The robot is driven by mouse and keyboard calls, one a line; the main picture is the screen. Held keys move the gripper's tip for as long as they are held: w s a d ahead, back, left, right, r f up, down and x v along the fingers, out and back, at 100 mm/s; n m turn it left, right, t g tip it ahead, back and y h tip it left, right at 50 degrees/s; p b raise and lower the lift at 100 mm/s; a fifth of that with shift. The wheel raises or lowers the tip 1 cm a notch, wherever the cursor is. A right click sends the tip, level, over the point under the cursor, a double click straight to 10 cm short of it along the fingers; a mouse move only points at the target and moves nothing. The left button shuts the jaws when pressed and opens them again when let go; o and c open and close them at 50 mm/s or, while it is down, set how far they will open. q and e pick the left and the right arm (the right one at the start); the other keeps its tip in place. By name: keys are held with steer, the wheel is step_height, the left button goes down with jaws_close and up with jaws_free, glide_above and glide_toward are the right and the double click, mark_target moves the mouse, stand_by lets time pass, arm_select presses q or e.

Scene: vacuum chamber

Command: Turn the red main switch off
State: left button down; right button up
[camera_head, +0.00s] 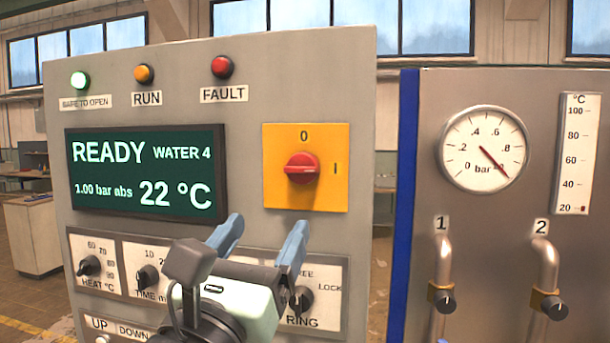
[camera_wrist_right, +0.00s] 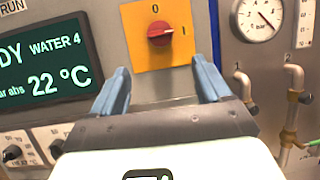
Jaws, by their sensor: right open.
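The red main switch (camera_head: 301,168) is a round knob with a handle bar on a yellow square plate (camera_head: 325,190). The plate is marked 0 at the top and I at the right. The handle bar lies about level, in line with the I. The switch also shows in the right wrist view (camera_wrist_right: 160,35), above and beyond the fingertips. My right gripper (camera_head: 266,229) is open and empty, with its blue fingers apart, below the yellow plate in the picture. Its fingers also show in the right wrist view (camera_wrist_right: 160,68). My left gripper is not in view.
The grey panel carries a display (camera_head: 146,173) reading READY, a lit green lamp (camera_head: 80,81), and orange and red lamps above. Knobs such as HEAT (camera_head: 89,265) sit below, partly hidden by my right arm. A pressure gauge (camera_head: 484,149) and pipes with valves stand right.

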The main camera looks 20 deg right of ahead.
mark_target(300, 173)
steer(key=p+x, duration=0.1)
steer(key=x, duration=0.3)
steer(key=p+x, duration=0.2)
steer(key=x, duration=0.2)
steer(key=p+x, duration=0.2)
steer(key=x, duration=0.2)
steer(key=shift+r, duration=0.35)
steer(key=shift+w+d, duration=0.2)
steer(key=shift+w, duration=0.1)
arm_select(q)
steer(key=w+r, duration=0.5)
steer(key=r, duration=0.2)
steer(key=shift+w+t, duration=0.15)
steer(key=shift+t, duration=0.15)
arm_select(e)
steer(key=shift+s, duration=0.1)
steer(key=c, duration=1)
